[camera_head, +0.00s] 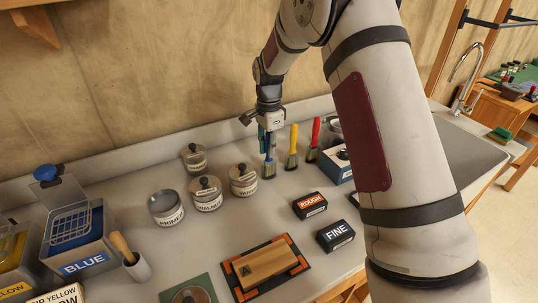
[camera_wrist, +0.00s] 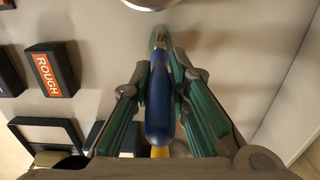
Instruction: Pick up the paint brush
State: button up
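Three upright brush-like tools with blue, yellow and red handles stand in a row near the wall in the head view. The blue-handled paint brush (camera_head: 269,166) is the leftmost, with the yellow one (camera_head: 292,147) and the red one (camera_head: 314,139) to its right. My gripper (camera_head: 266,143) is above the blue one, pointing down, with its fingers around the handle. In the wrist view, the blue handle (camera_wrist: 159,108) lies between the green finger pads of my gripper (camera_wrist: 160,72), which sit close on both sides. The brush's lower end is partly hidden there.
Lidded tins (camera_head: 243,180) stand left of the brushes. ROUGH (camera_head: 309,205) and FINE (camera_head: 335,236) blocks lie in front. A wooden block on a dark-orange tray (camera_head: 238,289) and a BLUE bin (camera_head: 85,267) are nearer. The wall is close behind.

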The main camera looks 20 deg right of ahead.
jog(key=shift+r, duration=0.15)
grip_shut()
notch_tip(320, 180, up, 9)
jog(key=shift+b, duration=0.8)
jog(key=shift+r, duration=0.4)
jog(key=shift+o, duration=0.3)
grip_release()
grip_shut()
